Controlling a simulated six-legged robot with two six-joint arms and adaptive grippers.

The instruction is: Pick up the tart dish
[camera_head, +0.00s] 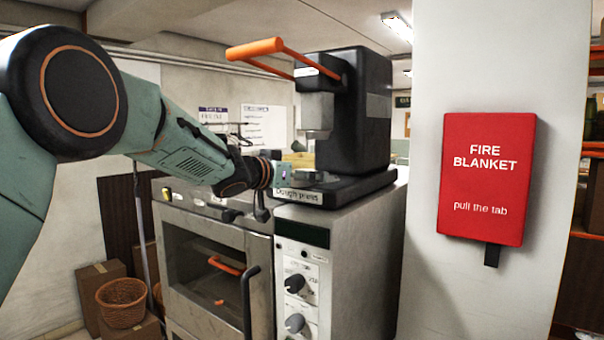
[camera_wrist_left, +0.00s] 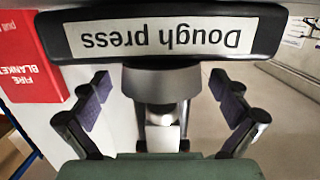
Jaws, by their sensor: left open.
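The dough press (camera_head: 360,110) is black with an orange lever and a front label; the label shows upside down in the left wrist view (camera_wrist_left: 160,38). A low grey piece (camera_head: 322,178) sits on its base under the press head. I cannot tell for sure whether this is the tart dish. In the left wrist view a grey rounded form (camera_wrist_left: 160,82) lies between my fingers, just past the label. My left gripper (camera_head: 284,173) is at the front left of the press base; its fingers (camera_wrist_left: 165,98) are spread apart, with nothing gripped. My right gripper is out of view.
A white pillar (camera_head: 425,60) with a red fire blanket case (camera_head: 487,180) stands at right. A wicker basket (camera_head: 122,302) sits on boxes at lower left.

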